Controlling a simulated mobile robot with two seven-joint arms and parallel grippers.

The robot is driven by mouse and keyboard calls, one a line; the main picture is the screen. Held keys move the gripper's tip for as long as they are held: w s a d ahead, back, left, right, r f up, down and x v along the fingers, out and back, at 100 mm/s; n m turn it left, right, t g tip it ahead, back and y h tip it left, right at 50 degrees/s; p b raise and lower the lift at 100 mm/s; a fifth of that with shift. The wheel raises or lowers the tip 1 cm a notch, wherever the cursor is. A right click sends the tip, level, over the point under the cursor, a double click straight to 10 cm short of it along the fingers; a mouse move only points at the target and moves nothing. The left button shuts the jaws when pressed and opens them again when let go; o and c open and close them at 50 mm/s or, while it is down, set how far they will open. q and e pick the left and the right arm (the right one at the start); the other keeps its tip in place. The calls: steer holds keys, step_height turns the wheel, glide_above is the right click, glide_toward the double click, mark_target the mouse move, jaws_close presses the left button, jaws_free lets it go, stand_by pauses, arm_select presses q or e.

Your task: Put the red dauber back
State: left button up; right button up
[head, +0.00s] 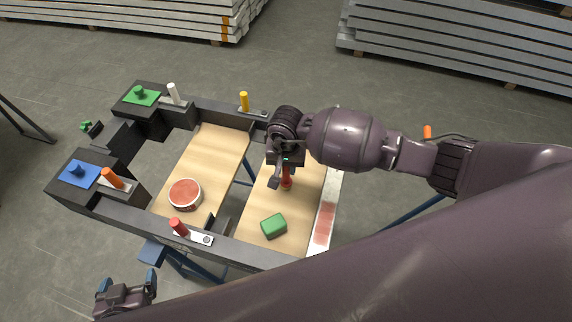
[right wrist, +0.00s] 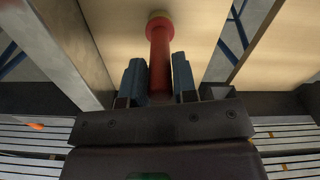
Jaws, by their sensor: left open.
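The red dauber (head: 286,183) is roughly upright above the right wooden board. In the right wrist view its red handle (right wrist: 160,48) stands between the two blue finger pads, with a pale tip at the far end. My right gripper (head: 280,172) is closed around the handle, with no clear gap beside it. I cannot tell whether the tip touches the board. A round tin (head: 184,194) with a red top and pale rim sits on the left wooden board. My left gripper (head: 126,284) is open and empty at the lower left, outside the frame.
A green block (head: 273,225) lies on the right board, next to a pale strip with a red-smeared patch (head: 325,222). The dark container frame (head: 226,243) carries several coloured-handled clamps, including a red one (head: 178,227). My right arm covers the right side.

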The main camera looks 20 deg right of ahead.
steer(key=o, duration=0.3)
steer(key=shift+o, duration=0.2)
step_height(320, 180, up, 12)
steer(key=shift+r, duration=0.2)
steer(key=shift+s+f, duration=0.1)
stand_by(0.7)
